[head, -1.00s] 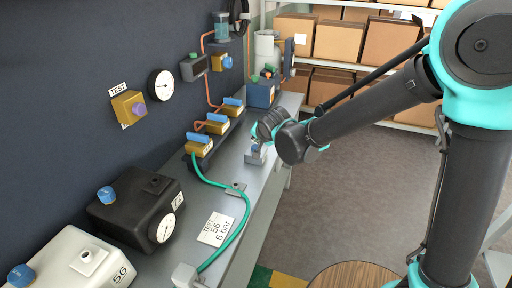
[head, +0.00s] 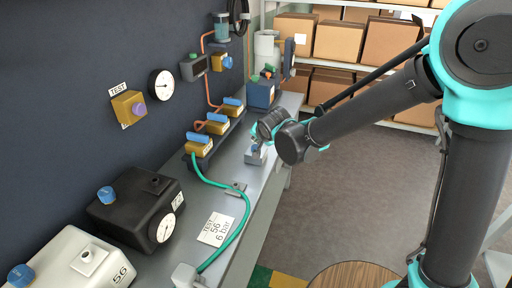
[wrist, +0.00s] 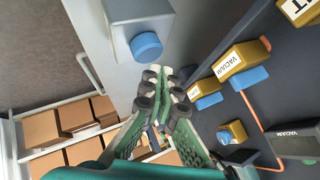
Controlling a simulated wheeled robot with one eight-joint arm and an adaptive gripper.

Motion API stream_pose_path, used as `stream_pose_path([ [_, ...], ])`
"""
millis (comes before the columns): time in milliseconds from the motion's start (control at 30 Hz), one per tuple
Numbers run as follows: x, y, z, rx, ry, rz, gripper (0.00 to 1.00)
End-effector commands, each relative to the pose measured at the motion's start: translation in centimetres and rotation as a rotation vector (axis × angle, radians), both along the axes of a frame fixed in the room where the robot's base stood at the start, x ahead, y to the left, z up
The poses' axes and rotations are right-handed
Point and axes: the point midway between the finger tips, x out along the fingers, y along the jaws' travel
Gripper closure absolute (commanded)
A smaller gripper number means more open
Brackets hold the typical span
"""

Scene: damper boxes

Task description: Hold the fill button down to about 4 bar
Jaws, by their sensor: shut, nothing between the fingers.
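A small grey box (head: 256,156) with a round blue button (wrist: 147,45) stands on the bench by my gripper; no fill label is readable on it. My gripper (wrist: 163,78) is shut and empty. In the wrist view its fingertips are just below the blue button, close to it; I cannot tell whether they touch. In the head view my gripper (head: 256,141) is over the grey box and partly hides the button. A round white gauge (head: 160,84) is on the wall beside the TEST valve (head: 129,107); its reading is too small to tell.
Several yellow valves with blue handles (head: 217,124) stand in a row along the wall, some labelled VACUUM in the wrist view. A green hose (head: 245,207) curves over the bench past a card reading TEST 56, 6 bar (head: 216,229). A black box (head: 135,209) and white box (head: 75,262) stand in front.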

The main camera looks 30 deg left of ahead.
Motion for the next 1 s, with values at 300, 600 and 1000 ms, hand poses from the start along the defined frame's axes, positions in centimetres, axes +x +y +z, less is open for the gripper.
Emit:
stream_pose_path([
  [300,0.0,0.0,-0.8,0.0,0.0,0.0,1.0],
  [600,0.0,0.0,-0.8,0.0,0.0,0.0,1.0],
  [1000,0.0,0.0,-1.2,0.0,0.0,0.0,1.0],
])
